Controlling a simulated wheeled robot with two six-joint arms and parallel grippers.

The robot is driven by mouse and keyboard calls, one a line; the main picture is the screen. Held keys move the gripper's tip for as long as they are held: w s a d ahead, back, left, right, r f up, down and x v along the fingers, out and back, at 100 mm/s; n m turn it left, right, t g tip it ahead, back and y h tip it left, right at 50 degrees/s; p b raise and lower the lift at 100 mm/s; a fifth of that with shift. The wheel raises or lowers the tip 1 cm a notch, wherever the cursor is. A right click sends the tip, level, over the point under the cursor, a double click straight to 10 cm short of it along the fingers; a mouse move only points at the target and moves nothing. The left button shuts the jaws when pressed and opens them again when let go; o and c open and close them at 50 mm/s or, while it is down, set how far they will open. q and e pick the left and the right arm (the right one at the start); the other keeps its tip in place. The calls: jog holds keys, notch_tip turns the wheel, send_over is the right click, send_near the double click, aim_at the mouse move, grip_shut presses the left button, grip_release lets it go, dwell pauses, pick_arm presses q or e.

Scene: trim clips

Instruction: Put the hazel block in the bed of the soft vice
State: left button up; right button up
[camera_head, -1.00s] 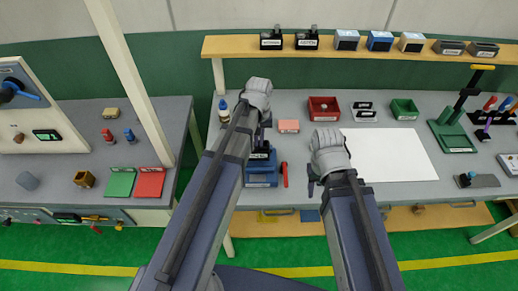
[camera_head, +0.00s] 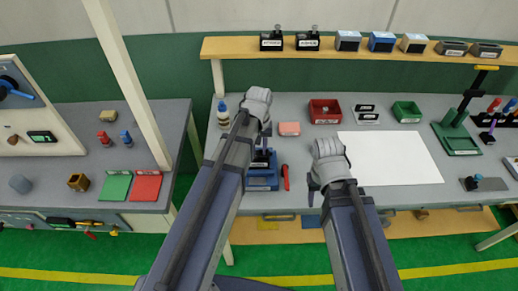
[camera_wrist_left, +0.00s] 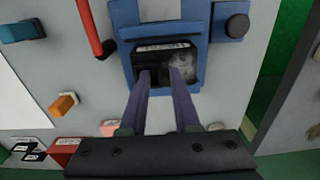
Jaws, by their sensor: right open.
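A blue fixture with a dark bed and label, which I take for the soft vice, stands at the table's front left (camera_head: 262,184); it fills the top of the left wrist view (camera_wrist_left: 128,62). My left gripper (camera_wrist_left: 163,75) has its two fingers reaching down into the bed, a gap between them. Whether something sits between the tips is unclear in the dark bed. A grey mottled patch shows by the right finger. No block is clearly the hazel one; an orange-brown block (camera_wrist_left: 64,103) lies on the table. My right gripper (camera_head: 312,190) is open, right of the fixture.
A red handle (camera_head: 286,177) lies just right of the fixture. A pink block (camera_head: 289,128), red bin (camera_head: 323,113), green bin (camera_head: 406,112) and white sheet (camera_head: 395,158) lie behind and right. The left table holds a tan block (camera_head: 108,116) and a brown hollow block (camera_head: 78,182).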

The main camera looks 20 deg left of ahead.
aim_at(259, 153)
pick_arm(q)
jog(key=shift+o, duration=0.2)
notch_tip(259, 153, up, 12)
jog(key=p, duration=1.2)
jog(key=s+d+m+y, duration=0.1)
jog(key=s+d+m, duration=0.5)
jog(key=s+d, duration=0.4)
jog(key=s, duration=0.4)
jog(key=shift+s+d+r+m, duration=0.15)
jog(key=shift+d+r+m, duration=0.1)
jog(key=shift+m, duration=0.15)
